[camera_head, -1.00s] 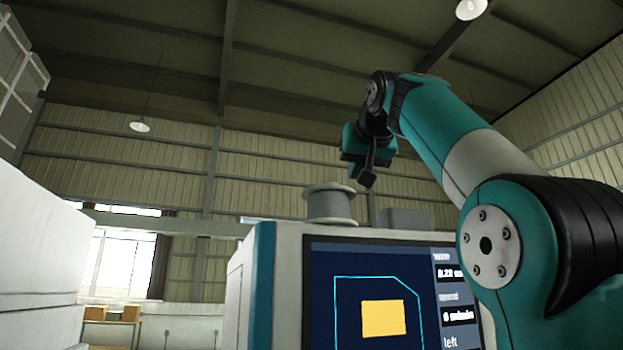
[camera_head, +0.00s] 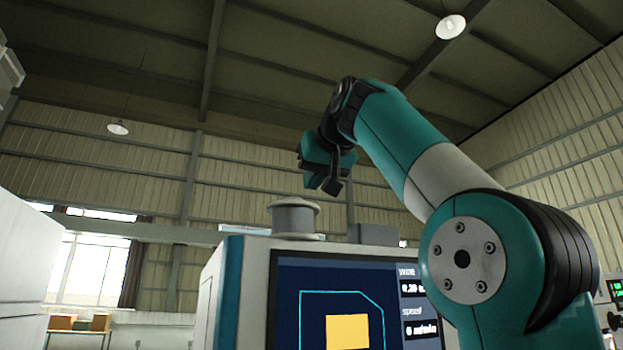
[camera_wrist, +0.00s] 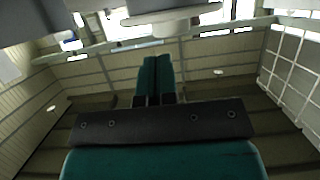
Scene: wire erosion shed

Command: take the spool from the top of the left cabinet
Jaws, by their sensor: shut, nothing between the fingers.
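A grey flanged spool (camera_head: 294,218) stands upright on top of the white cabinet (camera_head: 217,290) with a teal edge and a large screen. My gripper (camera_head: 330,186) is above and to the right of the spool in the head view, apart from it, shut and empty. In the wrist view, which is upside down, my gripper's teal fingers (camera_wrist: 153,68) are together. The pale round flange and hub of what appears to be the spool (camera_wrist: 172,20) show at the top edge, beyond the fingertips. The cabinet top is seen edge-on, so depth is hard to tell.
A grey box (camera_head: 374,234) sits on the cabinet top to the right of the spool. A large white block (camera_head: 28,240) stands at the left edge. A machine with a green display (camera_head: 614,290) is at the right edge. The air above the spool looks clear.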

